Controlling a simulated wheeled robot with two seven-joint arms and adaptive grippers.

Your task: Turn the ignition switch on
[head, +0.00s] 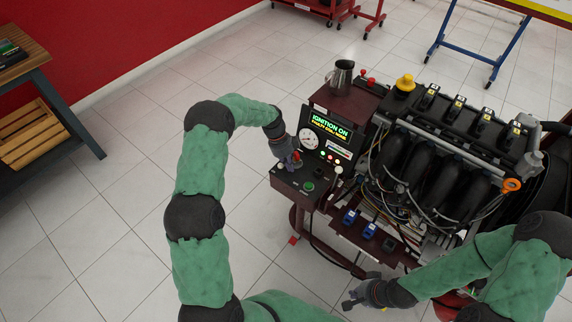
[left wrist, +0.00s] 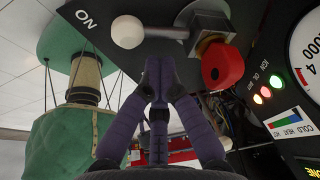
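The trainer's control panel (head: 285,180) is left of the engine in the head view. Its screen (head: 331,128) reads "IGNITION ON" in green, with a yellow line below. In the left wrist view a switch lever with a white ball end (left wrist: 127,32) lies beside the "ON" label (left wrist: 86,18), and a red knob (left wrist: 222,66) is right of it. My left gripper (head: 292,164) is at the panel; in the left wrist view (left wrist: 158,68) its fingers are together and empty, close below the lever. Contact is unclear. My right gripper (head: 352,300) is open and empty, low in front of the trainer.
The engine (head: 440,150) with hoses and wires fills the trainer's right side. A metal jug (head: 341,77) stands on top of the panel housing. A workbench (head: 40,65) is at the far left. The tiled floor between bench and trainer is clear.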

